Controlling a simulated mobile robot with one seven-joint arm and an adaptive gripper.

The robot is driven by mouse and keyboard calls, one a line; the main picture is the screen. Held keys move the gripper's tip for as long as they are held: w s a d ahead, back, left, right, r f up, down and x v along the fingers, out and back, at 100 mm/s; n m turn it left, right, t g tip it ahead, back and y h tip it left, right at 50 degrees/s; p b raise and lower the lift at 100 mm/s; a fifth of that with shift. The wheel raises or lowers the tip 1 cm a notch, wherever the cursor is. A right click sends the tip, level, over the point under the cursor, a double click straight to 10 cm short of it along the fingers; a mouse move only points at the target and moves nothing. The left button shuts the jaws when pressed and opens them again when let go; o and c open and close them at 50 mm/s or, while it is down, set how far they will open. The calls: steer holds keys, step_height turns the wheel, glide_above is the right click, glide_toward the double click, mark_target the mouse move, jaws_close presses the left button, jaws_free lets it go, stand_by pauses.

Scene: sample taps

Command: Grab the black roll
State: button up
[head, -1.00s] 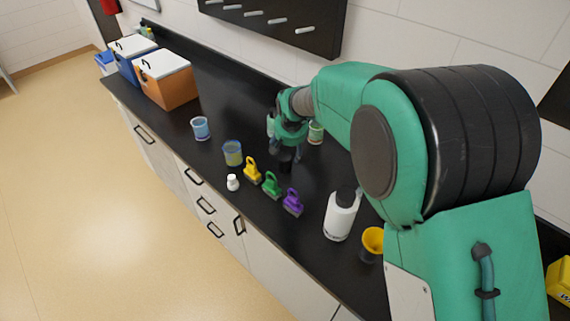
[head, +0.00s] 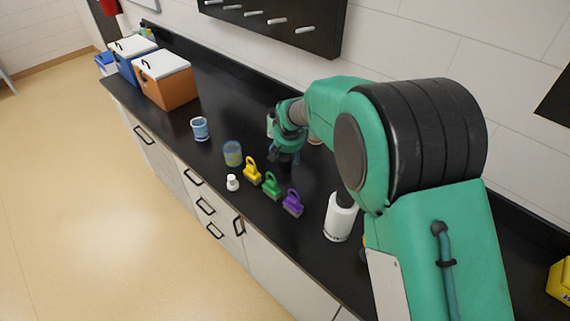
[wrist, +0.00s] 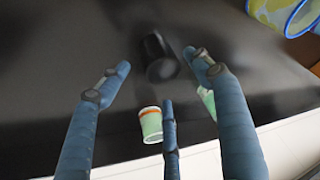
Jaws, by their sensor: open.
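The black roll (wrist: 158,60) is a small dark cylinder on the black worktop, upper middle of the wrist view. It looks blurred against the dark surface. My gripper (wrist: 156,66) is open, with its blue-grey fingers spread around the roll's place in the picture and nothing held between them. In the head view my gripper (head: 286,153) hangs low over the counter, and the dark roll beneath it is hard to make out. I cannot tell whether any finger touches the roll.
A green cup with an orange band (wrist: 151,123) stands near my fingers. A yellow-blue cup (head: 232,153), yellow (head: 252,171), green (head: 271,186) and purple (head: 292,203) handled blocks, a small white bottle (head: 232,183) and a large white bottle (head: 339,220) stand around. Boxes (head: 168,88) stand far left.

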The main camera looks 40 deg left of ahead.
mark_target(285, 157)
steer(key=shift+b+x, duration=0.35)
steer(key=shift+x, duration=1.75)
steer(key=shift+s+a, duration=0.1)
steer(key=shift+a, duration=0.05)
steer(key=c, duration=1.2)
